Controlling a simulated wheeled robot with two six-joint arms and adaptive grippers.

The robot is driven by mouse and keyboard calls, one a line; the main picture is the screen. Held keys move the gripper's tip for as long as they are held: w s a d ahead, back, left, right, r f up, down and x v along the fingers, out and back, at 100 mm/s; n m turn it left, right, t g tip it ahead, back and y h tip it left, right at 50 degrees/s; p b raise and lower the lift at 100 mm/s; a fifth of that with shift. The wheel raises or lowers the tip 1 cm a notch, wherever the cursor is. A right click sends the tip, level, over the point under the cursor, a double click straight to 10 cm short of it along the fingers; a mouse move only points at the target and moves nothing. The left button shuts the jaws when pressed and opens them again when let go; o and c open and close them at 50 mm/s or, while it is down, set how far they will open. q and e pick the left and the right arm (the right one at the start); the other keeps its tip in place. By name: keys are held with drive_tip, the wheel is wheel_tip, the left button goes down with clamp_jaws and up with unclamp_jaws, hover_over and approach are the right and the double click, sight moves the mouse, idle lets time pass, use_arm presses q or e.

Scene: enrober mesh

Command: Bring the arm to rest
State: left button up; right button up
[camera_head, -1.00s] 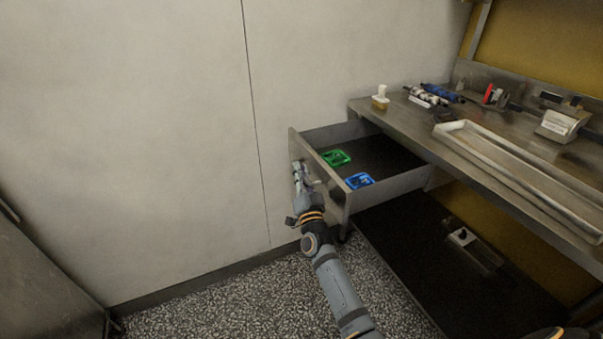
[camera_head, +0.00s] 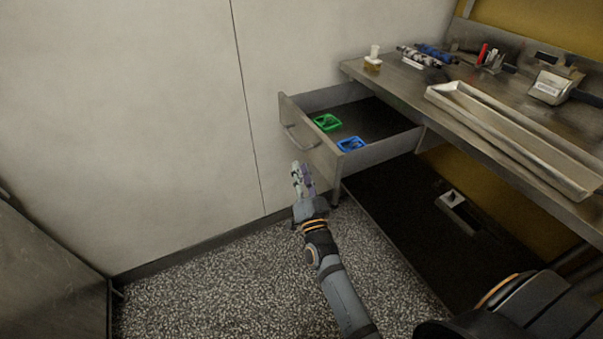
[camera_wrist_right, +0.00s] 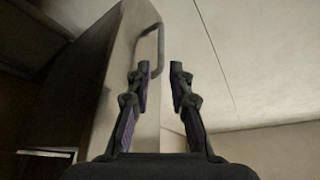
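My right gripper (camera_head: 299,172) is in front of the pulled-out drawer, apart from its front panel (camera_head: 299,118) and a little below the handle (camera_head: 300,142). In the right wrist view the two fingers of my right gripper (camera_wrist_right: 160,75) stand apart with nothing between them. The bar handle (camera_wrist_right: 158,45) shows beyond the fingertips there, clear of them. My left gripper is not in view.
The open drawer holds a green tray (camera_head: 327,122) and a blue tray (camera_head: 350,144). A metal bench (camera_head: 400,85) with a long tray (camera_head: 510,130) stands at right, above a dark lower shelf (camera_head: 400,220). A wall is behind; speckled floor lies free at left.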

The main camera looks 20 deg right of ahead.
drive_tip(key=shift+s, duration=0.2)
drive_tip(key=shift+f, duration=0.15)
